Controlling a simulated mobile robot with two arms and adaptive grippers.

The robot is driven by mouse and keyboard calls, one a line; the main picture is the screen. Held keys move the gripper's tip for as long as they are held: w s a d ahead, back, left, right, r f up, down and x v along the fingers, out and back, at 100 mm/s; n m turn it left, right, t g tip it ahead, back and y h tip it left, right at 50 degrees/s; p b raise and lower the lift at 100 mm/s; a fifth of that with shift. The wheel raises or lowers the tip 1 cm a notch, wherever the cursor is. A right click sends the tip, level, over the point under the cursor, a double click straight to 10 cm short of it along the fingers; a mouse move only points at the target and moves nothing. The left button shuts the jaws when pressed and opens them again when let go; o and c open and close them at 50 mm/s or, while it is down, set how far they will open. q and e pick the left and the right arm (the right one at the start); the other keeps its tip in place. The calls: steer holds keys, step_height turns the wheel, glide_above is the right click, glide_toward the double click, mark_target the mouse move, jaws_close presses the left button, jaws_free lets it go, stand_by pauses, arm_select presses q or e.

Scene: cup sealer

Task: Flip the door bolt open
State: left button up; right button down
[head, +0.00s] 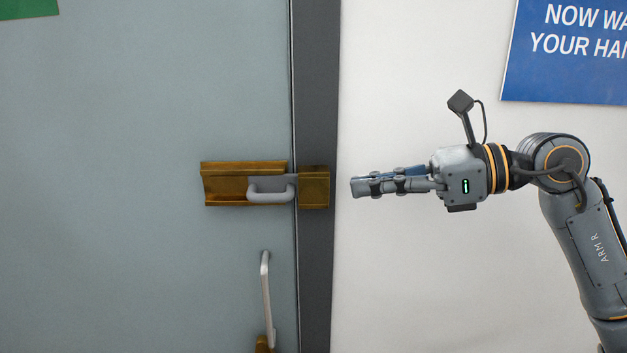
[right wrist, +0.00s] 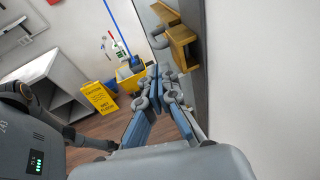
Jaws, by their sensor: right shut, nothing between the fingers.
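The brass door bolt (head: 226,184) is mounted on the grey-green door (head: 120,120), with a grey looped handle (head: 270,194) on its front. A brass catch (head: 315,187) sits on the dark door frame, right beside the bolt. My right gripper (head: 354,187) is shut and empty, pointing left at bolt height, apart from the catch and just right of the frame. In the right wrist view the shut fingers (right wrist: 158,75) show below the brass bolt hardware (right wrist: 181,44). My left gripper is not in view.
A grey door handle (head: 266,295) is below the bolt. A blue sign (head: 570,55) hangs on the white wall at right. The right wrist view shows a yellow caution sign (right wrist: 100,96), a yellow mop bucket (right wrist: 131,78) and a white cabinet (right wrist: 50,90).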

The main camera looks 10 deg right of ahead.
steer(key=p, duration=0.3)
glide_toward(269, 194)
steer(key=w+a+f, duration=0.2)
steer(key=shift+w, duration=0.25)
steer(key=shift+w+a+f, duration=0.2)
steer(key=shift+a, duration=0.15)
steer(key=a, duration=0.2)
steer(key=w+a, duration=0.1)
steer(key=a, duration=0.2)
steer(key=shift+a, duration=0.3)
steer(key=shift+d, duration=0.1)
